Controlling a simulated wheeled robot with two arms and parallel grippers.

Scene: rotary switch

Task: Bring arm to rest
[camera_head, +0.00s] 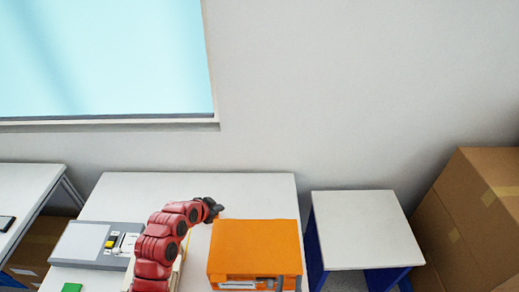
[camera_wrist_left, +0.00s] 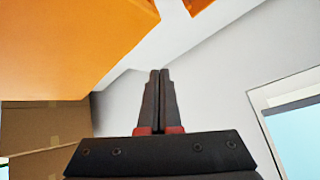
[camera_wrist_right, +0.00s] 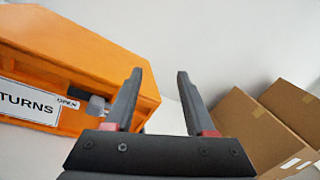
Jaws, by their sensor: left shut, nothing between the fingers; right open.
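My left arm is red and reaches up over the white table (camera_head: 125,190). My left gripper (camera_head: 212,208) is shut and empty, above the table left of the orange box (camera_head: 254,245). Its two fingers (camera_wrist_left: 158,100) are pressed together in the left wrist view. My right gripper (camera_wrist_right: 155,100) is open and empty in the right wrist view, just right of the box's grey rotary knob (camera_wrist_right: 97,106). Its dark fingertips (camera_head: 289,281) show at the bottom edge of the head view, in front of the box. I cannot tell whether a finger touches the knob.
A grey panel (camera_head: 82,242) with a yellow button lies left of my left arm. A small white table (camera_head: 358,228) with blue legs stands right, beside cardboard boxes (camera_head: 480,215). A wall and a window (camera_head: 100,55) are behind. The back of the main table is bare.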

